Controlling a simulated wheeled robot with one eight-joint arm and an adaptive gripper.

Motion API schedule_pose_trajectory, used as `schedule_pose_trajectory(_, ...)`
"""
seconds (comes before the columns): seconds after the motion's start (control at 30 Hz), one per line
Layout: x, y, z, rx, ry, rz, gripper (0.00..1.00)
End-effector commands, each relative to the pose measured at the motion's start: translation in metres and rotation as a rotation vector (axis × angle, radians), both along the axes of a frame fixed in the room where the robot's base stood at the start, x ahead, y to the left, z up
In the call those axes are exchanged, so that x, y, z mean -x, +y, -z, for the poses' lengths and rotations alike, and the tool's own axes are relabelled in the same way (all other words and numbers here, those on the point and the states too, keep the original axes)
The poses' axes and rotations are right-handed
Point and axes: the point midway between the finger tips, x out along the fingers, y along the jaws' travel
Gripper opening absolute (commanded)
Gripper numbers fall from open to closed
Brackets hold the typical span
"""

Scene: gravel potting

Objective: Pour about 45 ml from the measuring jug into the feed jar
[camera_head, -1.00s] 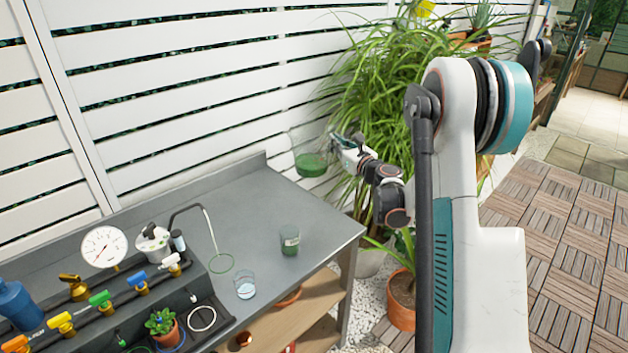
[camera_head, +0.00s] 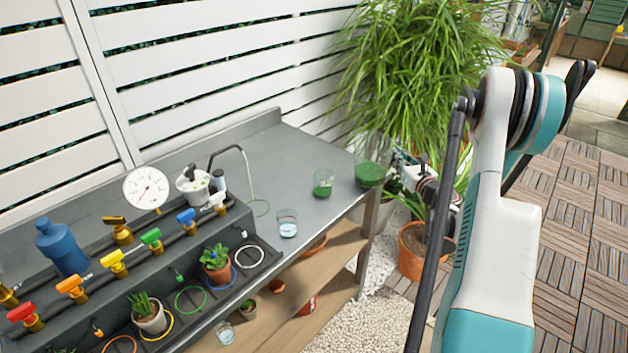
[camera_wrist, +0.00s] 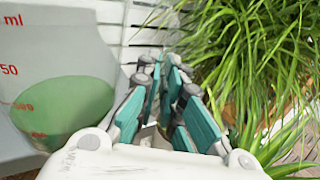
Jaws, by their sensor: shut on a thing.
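The measuring jug (camera_head: 370,173) is a large clear vessel with green liquid, at the bench's right end. It also fills the left of the wrist view (camera_wrist: 62,95), with red volume marks. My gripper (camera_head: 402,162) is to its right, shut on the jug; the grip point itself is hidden. The teal fingers show in the wrist view (camera_wrist: 165,105). A small glass jar with green liquid (camera_head: 323,186) stands on the bench just left of the jug and apart from it. It looks like the feed jar. No liquid stream is visible.
A glass with pale liquid (camera_head: 287,226) stands near the bench's front edge. A bent tube (camera_head: 247,172) rises above a green ring. Coloured valves (camera_head: 113,262) and a gauge (camera_head: 147,189) line the left. A leafy plant (camera_head: 420,75) stands behind my gripper.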

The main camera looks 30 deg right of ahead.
Motion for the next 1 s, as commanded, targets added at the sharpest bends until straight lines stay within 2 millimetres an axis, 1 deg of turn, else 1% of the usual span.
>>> schedule_pose_trajectory(0.27, 0.002, -0.001, 0.000, -0.002, -0.001, 0.002, 0.00)
schedule_pose_trajectory(0.47, 0.002, 0.000, -0.004, 0.025, 0.003, 0.001, 0.00)
schedule_pose_trajectory(0.67, 0.001, 0.003, -0.014, 0.098, 0.014, 0.000, 0.00)
schedule_pose_trajectory(1.0, -0.001, 0.015, -0.041, 0.308, 0.049, 0.000, 0.00)
